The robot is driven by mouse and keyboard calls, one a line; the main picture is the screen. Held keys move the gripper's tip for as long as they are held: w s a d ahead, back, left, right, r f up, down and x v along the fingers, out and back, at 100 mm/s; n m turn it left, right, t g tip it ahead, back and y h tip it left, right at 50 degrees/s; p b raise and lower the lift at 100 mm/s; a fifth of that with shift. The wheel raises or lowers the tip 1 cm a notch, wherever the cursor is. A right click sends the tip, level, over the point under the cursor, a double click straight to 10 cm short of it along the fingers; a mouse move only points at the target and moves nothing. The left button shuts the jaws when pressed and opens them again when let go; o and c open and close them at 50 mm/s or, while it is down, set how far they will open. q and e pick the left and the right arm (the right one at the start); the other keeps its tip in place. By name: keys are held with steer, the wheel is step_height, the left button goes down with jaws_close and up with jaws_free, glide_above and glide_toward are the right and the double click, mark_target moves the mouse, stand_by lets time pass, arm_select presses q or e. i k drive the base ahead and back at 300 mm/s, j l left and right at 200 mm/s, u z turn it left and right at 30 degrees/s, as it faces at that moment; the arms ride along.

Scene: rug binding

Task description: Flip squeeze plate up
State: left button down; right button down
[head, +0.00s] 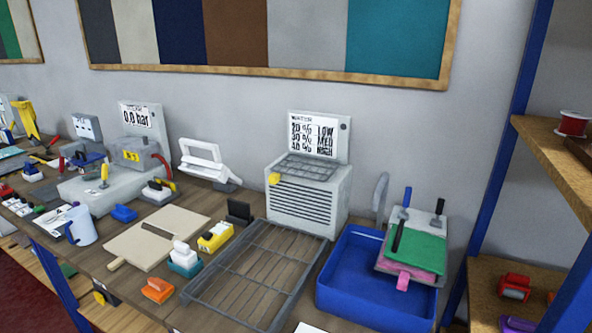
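A blue tray (345,285) stands at the right end of the bench. A pale grey plate (428,218), which looks like the squeeze plate, rests tilted over the tray's right side. A green piece (424,247) and a pink piece (421,268) lie against the plate. A dark bar (398,237) lies across its left part. I cannot tell how the plate is hinged. Neither of my grippers is in view.
A wire rack (235,300) lies left of the tray. A grey vented unit (308,200) with a water sign stands behind. A wooden board (185,225) and small coloured tools lie further left. A blue-framed shelf (500,165) stands close on the right.

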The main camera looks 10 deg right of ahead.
mark_target(424, 250)
steer(key=i+j+z, duration=0.15)
steer(key=z, duration=1.05)
